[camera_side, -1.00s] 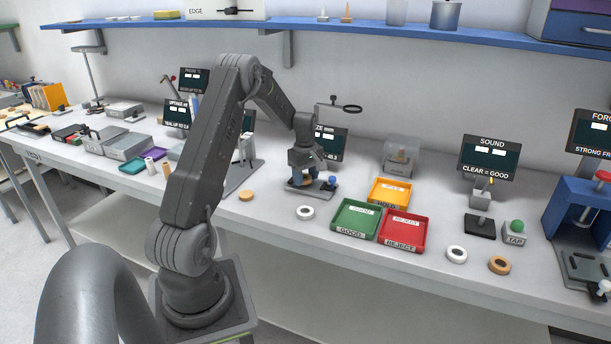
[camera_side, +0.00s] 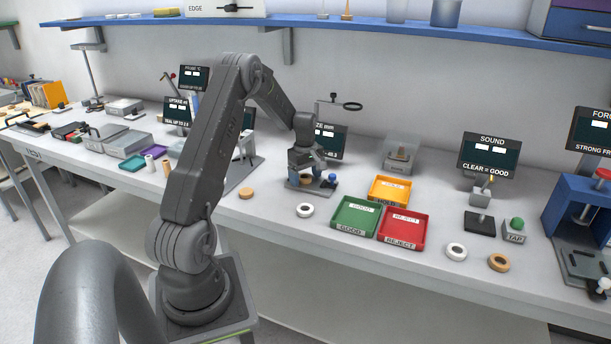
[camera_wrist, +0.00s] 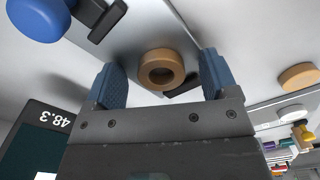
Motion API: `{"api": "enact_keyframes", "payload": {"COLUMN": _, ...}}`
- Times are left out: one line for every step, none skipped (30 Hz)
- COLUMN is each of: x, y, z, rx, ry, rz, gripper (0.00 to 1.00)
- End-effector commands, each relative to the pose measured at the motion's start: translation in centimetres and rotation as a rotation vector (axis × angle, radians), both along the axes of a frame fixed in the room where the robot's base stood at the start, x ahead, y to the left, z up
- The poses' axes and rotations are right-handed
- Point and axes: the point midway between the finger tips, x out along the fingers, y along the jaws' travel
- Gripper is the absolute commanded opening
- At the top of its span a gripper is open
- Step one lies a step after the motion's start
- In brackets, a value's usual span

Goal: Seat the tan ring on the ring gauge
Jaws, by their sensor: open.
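The tan ring (camera_wrist: 153,60) sits on the ring gauge's grey plate in the wrist view, between and beyond my gripper's blue finger pads (camera_wrist: 160,80). Its hole faces me; I cannot tell whether it sits fully down. In the side view the tan ring (camera_side: 306,181) shows small below my gripper (camera_side: 309,169), on the ring gauge (camera_side: 297,187). My gripper is open, with a gap between each pad and the ring. The gauge's blue knob (camera_wrist: 36,18) and black part (camera_wrist: 97,18) are beside the ring.
A tan disc (camera_side: 246,193) and a white ring (camera_side: 304,210) lie near the gauge. Green (camera_side: 340,231), red (camera_side: 385,240) and orange (camera_side: 375,198) trays stand to the right.

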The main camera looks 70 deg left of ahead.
Motion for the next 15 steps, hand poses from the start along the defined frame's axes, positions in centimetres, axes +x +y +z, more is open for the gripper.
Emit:
{"api": "enact_keyframes", "payload": {"x": 0.0, "y": 0.0, "z": 0.1, "rx": 0.000, "ry": 0.000, "rz": 0.000, "gripper": 0.80}}
{"api": "enact_keyframes", "payload": {"x": 0.0, "y": 0.0, "z": 0.2, "rx": 0.001, "ry": -0.001, "rz": 0.000, "gripper": 0.80}}
{"api": "enact_keyframes", "payload": {"x": 0.0, "y": 0.0, "z": 0.5, "rx": 0.001, "ry": -0.002, "rz": 0.000, "gripper": 0.80}}
{"api": "enact_keyframes", "payload": {"x": 0.0, "y": 0.1, "z": 0.8, "rx": 0.003, "ry": -0.002, "rz": 0.000, "gripper": 0.80}}
{"api": "enact_keyframes", "payload": {"x": 0.1, "y": 0.1, "z": 1.1, "rx": 0.003, "ry": -0.003, "rz": 0.000, "gripper": 0.80}}
{"api": "enact_keyframes", "payload": {"x": 0.1, "y": 0.1, "z": 1.7, "rx": 0.003, "ry": -0.002, "rz": 0.000, "gripper": 0.80}}
{"api": "enact_keyframes", "payload": {"x": 0.1, "y": 0.1, "z": 2.2, "rx": 0.004, "ry": -0.003, "rz": 0.000, "gripper": 0.80}}
{"api": "enact_keyframes", "payload": {"x": 0.1, "y": 0.1, "z": 2.8, "rx": 0.005, "ry": -0.004, "rz": 0.000, "gripper": 0.80}}
{"api": "enact_keyframes", "payload": {"x": 0.1, "y": 0.1, "z": 3.6, "rx": 0.004, "ry": -0.004, "rz": 0.000, "gripper": 0.80}}
{"api": "enact_keyframes", "payload": {"x": 0.1, "y": 0.1, "z": 4.3, "rx": 0.005, "ry": -0.005, "rz": 0.000, "gripper": 0.80}}
{"api": "enact_keyframes", "payload": {"x": 0.1, "y": 0.1, "z": 5.0, "rx": 0.005, "ry": -0.005, "rz": 0.000, "gripper": 0.80}}
{"api": "enact_keyframes", "payload": {"x": 0.1, "y": 0.1, "z": 5.9, "rx": 0.005, "ry": -0.005, "rz": 0.000, "gripper": 0.80}}
{"api": "enact_keyframes", "payload": {"x": 0.1, "y": 0.1, "z": 6.7, "rx": 0.005, "ry": -0.005, "rz": 0.000, "gripper": 0.80}}
{"api": "enact_keyframes", "payload": {"x": 0.1, "y": 0.1, "z": 7.3, "rx": 0.004, "ry": -0.004, "rz": 0.000, "gripper": 0.80}}
{"api": "enact_keyframes", "payload": {"x": 0.1, "y": 0.1, "z": 8.2, "rx": 0.005, "ry": -0.004, "rz": 0.000, "gripper": 0.80}}
